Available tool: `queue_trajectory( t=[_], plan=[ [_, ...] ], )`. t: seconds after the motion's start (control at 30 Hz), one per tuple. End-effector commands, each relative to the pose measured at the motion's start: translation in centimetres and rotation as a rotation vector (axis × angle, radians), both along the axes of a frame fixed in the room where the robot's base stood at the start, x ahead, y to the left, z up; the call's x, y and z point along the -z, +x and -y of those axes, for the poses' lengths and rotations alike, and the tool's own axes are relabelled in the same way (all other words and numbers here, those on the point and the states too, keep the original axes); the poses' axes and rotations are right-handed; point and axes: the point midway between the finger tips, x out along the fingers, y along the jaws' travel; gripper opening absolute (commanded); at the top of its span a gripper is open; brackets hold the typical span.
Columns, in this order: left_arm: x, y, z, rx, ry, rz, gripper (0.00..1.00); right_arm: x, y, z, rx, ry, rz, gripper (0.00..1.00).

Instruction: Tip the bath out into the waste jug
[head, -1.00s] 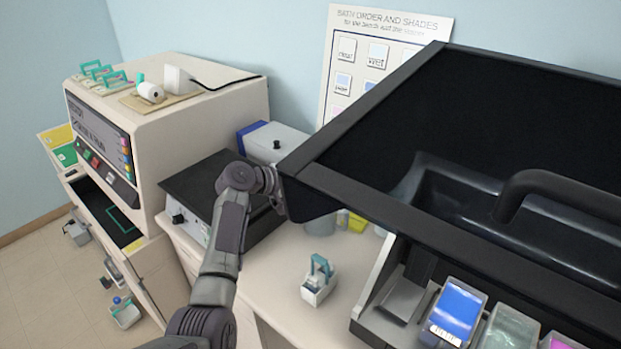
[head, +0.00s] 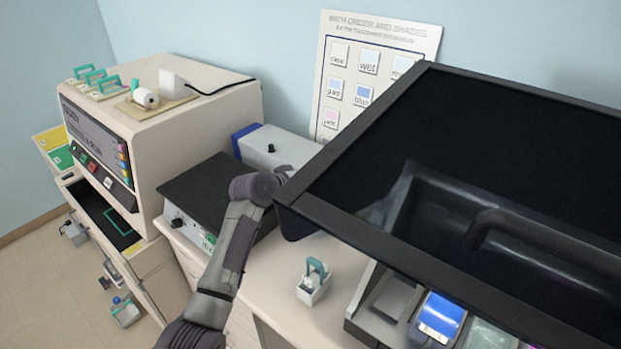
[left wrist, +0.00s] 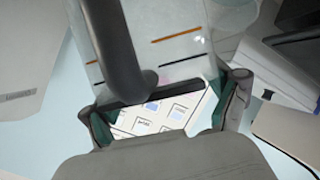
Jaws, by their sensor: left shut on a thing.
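My left arm reaches behind the dark hood's left edge in the head view, and its gripper is hidden there. The vessel's contents and exact tilt are unclear. I cannot make out the waste jug for certain in either view. My right gripper is not in view.
A small white holder with a teal handle (head: 314,283) stands on the bench. A black-topped device (head: 205,190) and large stainer (head: 165,120) are at left. A poster (head: 378,65) hangs behind.

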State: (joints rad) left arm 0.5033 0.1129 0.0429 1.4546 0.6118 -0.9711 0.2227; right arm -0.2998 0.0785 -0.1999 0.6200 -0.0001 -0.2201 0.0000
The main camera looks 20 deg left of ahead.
Motion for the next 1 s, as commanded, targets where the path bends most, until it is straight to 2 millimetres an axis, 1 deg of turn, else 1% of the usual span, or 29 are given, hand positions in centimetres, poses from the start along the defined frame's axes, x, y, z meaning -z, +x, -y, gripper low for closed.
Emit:
queue_trajectory(
  t=[0.03, 0.07, 0.43, 0.47, 0.63, 0.7, 0.8, 0.9, 1.0],
  plan=[
    [-0.3, -0.1, 0.1, 0.000, 0.031, 0.011, 0.19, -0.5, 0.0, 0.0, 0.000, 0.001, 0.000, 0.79],
    [-0.3, -0.1, 0.2, 0.000, 0.044, 0.016, 0.19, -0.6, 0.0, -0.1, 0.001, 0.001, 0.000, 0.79],
    [0.0, -0.2, 0.3, 0.000, 0.092, 0.033, 0.19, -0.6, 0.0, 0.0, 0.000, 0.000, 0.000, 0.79],
    [0.0, -0.2, 0.3, -0.001, 0.118, 0.043, 0.19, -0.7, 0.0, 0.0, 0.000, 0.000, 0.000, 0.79],
    [1.1, -0.4, 0.9, 0.003, 0.392, 0.142, 0.19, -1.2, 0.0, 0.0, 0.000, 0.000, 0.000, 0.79],
    [1.6, -0.5, 1.1, 0.001, 0.494, 0.181, 0.19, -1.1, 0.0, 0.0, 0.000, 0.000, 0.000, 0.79],
    [2.1, -0.5, 1.3, 0.000, 0.600, 0.219, 0.19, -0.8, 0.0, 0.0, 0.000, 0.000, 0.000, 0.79],
    [2.1, -0.5, 1.3, -0.001, 0.650, 0.238, 0.19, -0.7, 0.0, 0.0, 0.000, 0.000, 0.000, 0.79],
    [2.1, -0.5, 1.3, -0.001, 0.659, 0.241, 0.19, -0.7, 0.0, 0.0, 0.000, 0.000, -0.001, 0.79]
  ],
)
